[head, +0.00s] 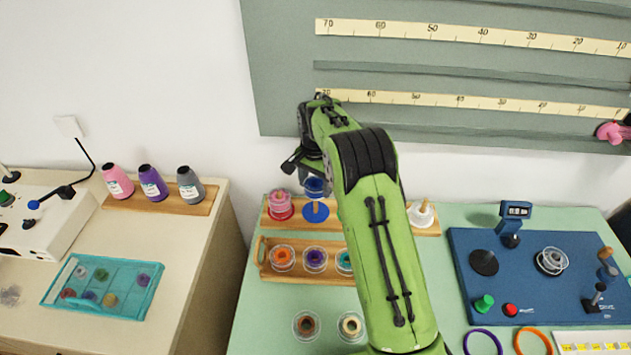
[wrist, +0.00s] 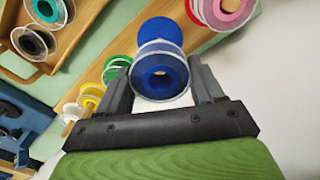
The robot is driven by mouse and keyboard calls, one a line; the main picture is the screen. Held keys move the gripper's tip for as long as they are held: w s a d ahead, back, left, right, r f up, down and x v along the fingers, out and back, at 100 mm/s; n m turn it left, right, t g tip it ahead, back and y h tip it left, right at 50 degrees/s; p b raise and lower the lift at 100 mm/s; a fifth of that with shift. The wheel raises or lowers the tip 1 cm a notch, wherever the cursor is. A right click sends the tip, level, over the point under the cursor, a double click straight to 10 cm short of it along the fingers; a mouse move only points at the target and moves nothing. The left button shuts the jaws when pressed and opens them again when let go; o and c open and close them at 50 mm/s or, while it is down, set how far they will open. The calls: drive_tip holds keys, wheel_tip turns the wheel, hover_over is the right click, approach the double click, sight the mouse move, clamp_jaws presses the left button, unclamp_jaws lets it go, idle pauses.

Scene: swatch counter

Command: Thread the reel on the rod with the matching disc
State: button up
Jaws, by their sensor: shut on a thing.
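My gripper (wrist: 160,92) is shut on a blue reel (wrist: 160,72) with clear flanges, held between the two fingers. In the head view the blue reel (head: 315,187) hangs just above the blue disc (head: 316,213), with the wooden rod (head: 317,207) showing below it. The blue disc (wrist: 160,31) also shows beyond the reel in the wrist view. The reel looks apart from the disc, though the exact alignment of its hole with the rod is unclear. My arm hides the middle of the wooden rod stand (head: 350,215).
A pink reel (head: 281,201) stands on the red disc at left of the blue one. Green (wrist: 116,70) and yellow (wrist: 91,92) places sit on the other side. A wooden tray (head: 300,275) of reels lies in front. A ruled wall panel (head: 290,60) rises behind.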

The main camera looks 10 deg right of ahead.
idle(0.6)
drive_tip(key=shift+f+b, duration=0.7)
drive_tip(key=shift+f, duration=0.5)
drive_tip(key=o, duration=1.1)
wheel_tip(320, 180, up, 7)
drive_tip(key=p, duration=0.6)
drive_tip(key=shift+r, duration=0.15)
